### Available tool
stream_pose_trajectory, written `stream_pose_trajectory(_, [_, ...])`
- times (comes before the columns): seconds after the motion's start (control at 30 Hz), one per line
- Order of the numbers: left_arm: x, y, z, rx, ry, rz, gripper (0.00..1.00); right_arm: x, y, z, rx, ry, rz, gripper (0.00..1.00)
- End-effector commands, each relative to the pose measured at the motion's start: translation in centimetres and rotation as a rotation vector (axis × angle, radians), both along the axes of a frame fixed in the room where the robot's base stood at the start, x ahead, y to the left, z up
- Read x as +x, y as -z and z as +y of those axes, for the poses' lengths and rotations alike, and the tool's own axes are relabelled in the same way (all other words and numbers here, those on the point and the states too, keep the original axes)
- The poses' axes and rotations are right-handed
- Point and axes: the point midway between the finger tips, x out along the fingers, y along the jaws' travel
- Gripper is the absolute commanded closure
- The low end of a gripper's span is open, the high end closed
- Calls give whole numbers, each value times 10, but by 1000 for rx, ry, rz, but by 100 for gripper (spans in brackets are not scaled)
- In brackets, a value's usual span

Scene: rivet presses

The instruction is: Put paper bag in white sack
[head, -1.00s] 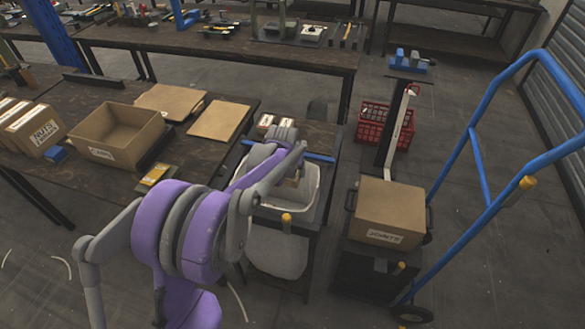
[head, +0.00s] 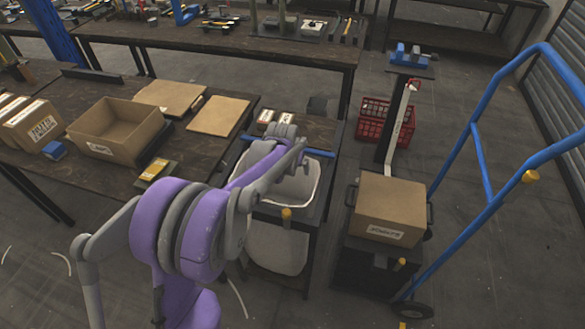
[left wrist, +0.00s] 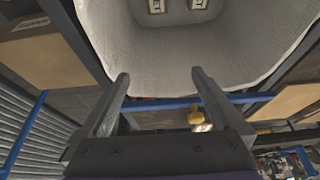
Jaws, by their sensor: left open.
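The white sack (head: 300,187) hangs open in a dark frame at the table's end, its lower part bulging below. My left gripper (left wrist: 160,76) is open and empty over the sack's mouth. In the left wrist view the sack's pale inside (left wrist: 165,50) lies beyond the fingertips. Two small things with white labels, apparently paper bags (left wrist: 157,6), lie at its bottom, partly cut off by the picture edge. Two more small white-topped paper bags (head: 265,116) stand on the table behind the sack. My right gripper is not in view.
A blue bar (head: 315,153) runs behind the sack's mouth. An open cardboard box (head: 125,150) and flat brown boards (head: 218,116) lie on the table to the left. A closed box (head: 388,212) stands to the right, near a blue hand truck (head: 480,165) and red crate (head: 370,125).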

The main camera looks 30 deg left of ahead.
Motion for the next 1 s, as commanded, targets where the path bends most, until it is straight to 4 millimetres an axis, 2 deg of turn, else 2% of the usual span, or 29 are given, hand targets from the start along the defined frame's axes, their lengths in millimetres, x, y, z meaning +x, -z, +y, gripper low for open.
stream_pose_trajectory(0.3, [-23,-56,-5,0,0,0,0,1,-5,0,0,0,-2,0])
stream_pose_trajectory(0.5, [-34,-85,-8,0,0,0,0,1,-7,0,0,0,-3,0])
stream_pose_trajectory(0.67, [-38,-94,-9,0,0,0,0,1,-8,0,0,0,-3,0])
stream_pose_trajectory(1.0, [-38,-95,-9,0,0,0,0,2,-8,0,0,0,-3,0])
